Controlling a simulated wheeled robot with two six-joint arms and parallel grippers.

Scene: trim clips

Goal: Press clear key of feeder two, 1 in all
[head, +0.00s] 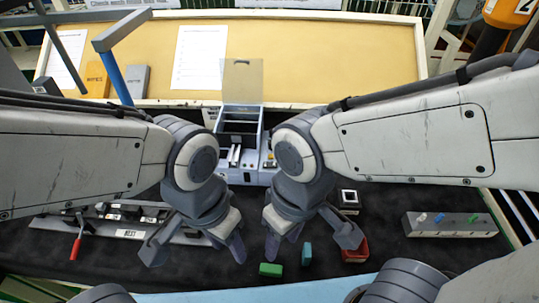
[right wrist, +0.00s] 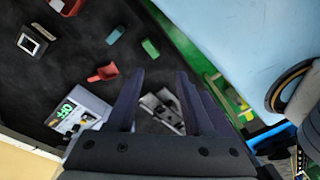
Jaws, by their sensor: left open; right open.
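A grey machine (head: 240,113) with an open slotted top stands at the middle back of the dark mat, partly behind my arms. Small light and yellow parts show on its front, but I cannot tell which is feeder two or its clear key. My left gripper (head: 229,248) is open and empty, pointing down in front of the machine. My right gripper (head: 283,246) is open beside it, also empty; it shows in the right wrist view (right wrist: 158,92). A grey box (right wrist: 80,108) with a bright green marking shows left of its fingers there.
A green block (head: 270,270), a teal block (head: 307,254) and a red bin (head: 355,252) lie near the front. A white-framed square (head: 348,198) is behind them. A clip rack (head: 450,227) stands right; a fixture with a red handle (head: 76,247) stands left.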

